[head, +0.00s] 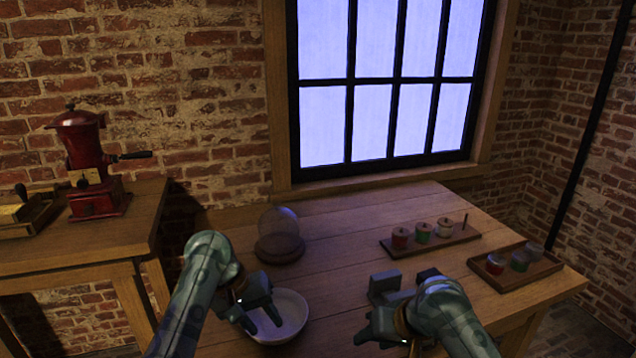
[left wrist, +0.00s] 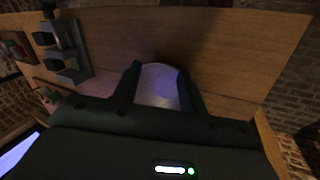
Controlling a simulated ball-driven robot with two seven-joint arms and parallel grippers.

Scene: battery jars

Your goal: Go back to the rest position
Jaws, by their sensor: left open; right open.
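My left gripper (head: 262,318) is open above a white bowl (head: 290,310) near the front of the wooden table. In the left wrist view the bowl (left wrist: 158,84) shows between the two open fingers (left wrist: 158,88), and I see nothing held. My right gripper (head: 378,318) is at the front of the table, in front of a grey block-like holder (head: 384,284). It is open, and its fingertips are partly dark against the table. Jars (head: 422,232) with red, green and pale contents stand in a row on a wooden rack (head: 462,238).
A wooden tray (head: 540,270) with several more jars stands at the right end of the table. A glass dome (head: 279,225) on a dark base stands at the back left. A red grinder (head: 88,160) stands on a separate side table.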

